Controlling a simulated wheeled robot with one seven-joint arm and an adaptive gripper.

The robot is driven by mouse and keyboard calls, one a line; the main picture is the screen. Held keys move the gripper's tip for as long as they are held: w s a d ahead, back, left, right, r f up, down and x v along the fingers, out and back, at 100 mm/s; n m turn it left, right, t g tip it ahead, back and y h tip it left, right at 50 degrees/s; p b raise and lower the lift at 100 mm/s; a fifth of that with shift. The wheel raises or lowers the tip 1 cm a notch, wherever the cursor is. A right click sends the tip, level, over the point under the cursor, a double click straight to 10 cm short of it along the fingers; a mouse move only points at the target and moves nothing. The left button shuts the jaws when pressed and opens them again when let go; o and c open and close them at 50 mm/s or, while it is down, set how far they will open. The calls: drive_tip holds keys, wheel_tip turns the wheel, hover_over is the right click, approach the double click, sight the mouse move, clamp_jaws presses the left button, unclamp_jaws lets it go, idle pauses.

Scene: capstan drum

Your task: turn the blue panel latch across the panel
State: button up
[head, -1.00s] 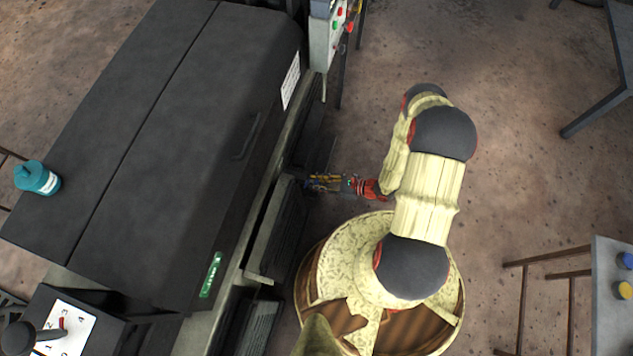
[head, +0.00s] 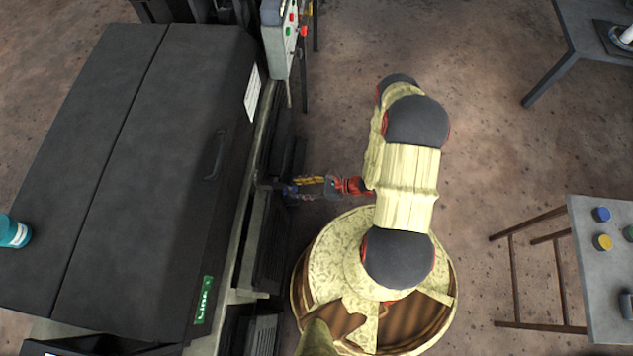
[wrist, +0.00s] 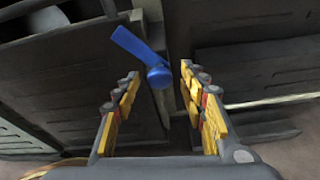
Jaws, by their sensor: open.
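The blue panel latch (wrist: 136,46) shows in the wrist view as a flat lever on a round hub (wrist: 159,77). The lever slants from the hub up to the left. My gripper (wrist: 159,80) is open, with one yellow-padded finger on each side of the hub in the picture. The lever's tip reaches beyond the left finger. I cannot tell whether a finger touches the latch. In the head view my gripper (head: 304,188) points left at the machine's side.
The dark machine cover (head: 150,150) fills the left. A control box (head: 281,40) with buttons stands at the top middle. Dark side panels surround the latch in the wrist view. A grey table (head: 600,290) stands at the lower right. Open floor (head: 490,130) lies right of my arm.

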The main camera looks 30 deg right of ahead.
drive_tip(key=v, duration=0.9)
drive_tip(key=shift+s+d+r, duration=0.15)
drive_tip(key=shift+d+r, duration=0.05)
drive_tip(key=shift+d, duration=0.1)
drive_tip(key=shift+c, duration=0.5)
